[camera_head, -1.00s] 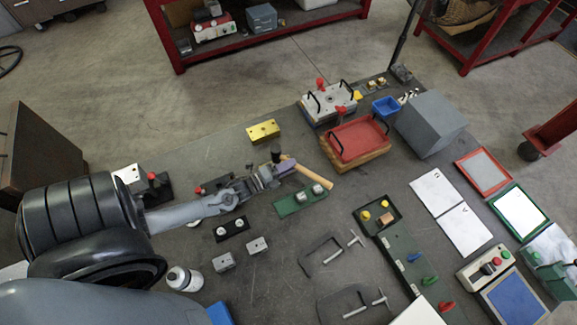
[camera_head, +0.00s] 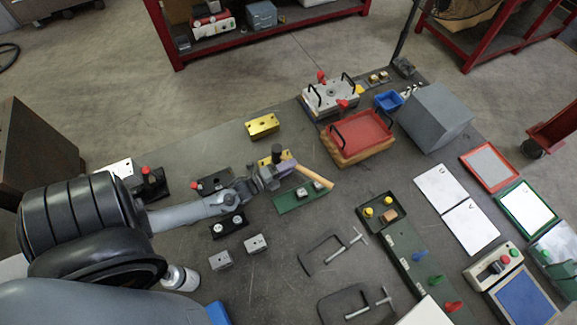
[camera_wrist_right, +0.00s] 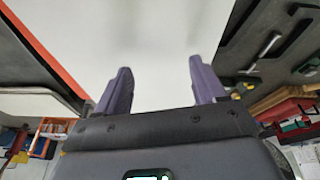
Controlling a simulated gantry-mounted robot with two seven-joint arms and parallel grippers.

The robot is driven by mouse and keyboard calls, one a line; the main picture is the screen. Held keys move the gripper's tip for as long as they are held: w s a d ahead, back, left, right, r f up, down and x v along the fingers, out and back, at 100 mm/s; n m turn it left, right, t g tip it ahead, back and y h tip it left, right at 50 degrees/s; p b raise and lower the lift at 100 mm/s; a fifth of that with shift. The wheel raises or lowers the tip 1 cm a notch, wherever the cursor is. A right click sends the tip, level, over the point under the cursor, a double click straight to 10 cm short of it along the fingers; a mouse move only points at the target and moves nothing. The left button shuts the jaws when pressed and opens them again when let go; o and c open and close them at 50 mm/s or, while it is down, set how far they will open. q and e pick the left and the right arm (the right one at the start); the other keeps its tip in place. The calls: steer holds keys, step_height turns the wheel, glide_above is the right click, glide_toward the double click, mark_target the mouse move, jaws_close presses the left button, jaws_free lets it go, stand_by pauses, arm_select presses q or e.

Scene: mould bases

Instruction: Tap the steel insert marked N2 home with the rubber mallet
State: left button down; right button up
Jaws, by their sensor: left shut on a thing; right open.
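My left gripper (camera_head: 282,170) is shut on the rubber mallet, whose pale wooden handle (camera_head: 314,175) points right and toward me. The mallet's dark head (camera_head: 277,151) is beside the gripper, over or near a small gold block (camera_head: 265,161); I cannot tell whether they touch. A green plate (camera_head: 287,205) with small steel blocks (camera_head: 303,191) lies just below the handle, which partly covers it. Loose steel blocks (camera_head: 255,243) lie nearer me. No N2 mark is readable. My right gripper (camera_wrist_right: 160,78) is open and empty in the right wrist view, facing a blank pale surface.
Black fixtures (camera_head: 228,225) with steel pieces stand near my left arm. A gold block (camera_head: 263,126), a mould base with black handles (camera_head: 331,96) and a red-topped block (camera_head: 360,134) stand behind. Clamps (camera_head: 320,255) lie in front. Papers and a control box (camera_head: 494,268) are at right.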

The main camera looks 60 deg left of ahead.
arm_select(q)
steer(key=shift+s+f, duration=0.3)
steer(key=shift+f, duration=0.25)
steer(key=shift+r+p, duration=0.5)
steer(key=shift+r, duration=0.05)
arm_select(e)
steer(key=shift+w+r, duration=0.1)
steer(key=shift+r, duration=0.35)
steer(key=p+v, duration=0.2)
steer(key=p, duration=0.1)
steer(key=shift+r, duration=0.45)
steer(key=shift+w+r, duration=0.2)
steer(key=shift+r, duration=0.1)
arm_select(q)
step_height(320, 180, up, 4)
steer(key=shift+f, duration=0.1)
arm_select(e)
steer(key=shift+s+d+f, duration=0.1)
arm_select(q)
steer(key=shift+w+a, duration=0.1)
steer(key=shift+w, duration=0.2)
arm_select(e)
steer(key=shift+f, duration=0.1)
